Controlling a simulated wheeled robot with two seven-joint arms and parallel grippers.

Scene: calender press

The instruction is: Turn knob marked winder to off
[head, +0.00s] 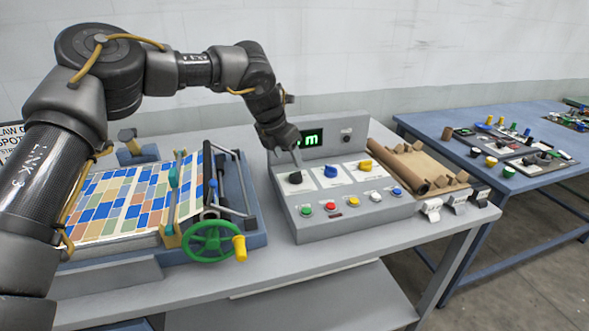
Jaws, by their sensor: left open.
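A grey control panel (340,215) stands on the table and carries three knobs in a row: a black knob (295,178), a blue knob (331,171) and a yellow knob (365,165). Each sits on a pale label plate. The lettering is too small to read, so I cannot tell which knob is marked winder. My right gripper is out of view.
Several coloured buttons (331,207) line the panel's front, below the knobs. A green screen (312,138) is behind. Left stands a press with a green handwheel (210,242). A brown roll (405,178) lies to the right. A blue table (540,185) holds more parts.

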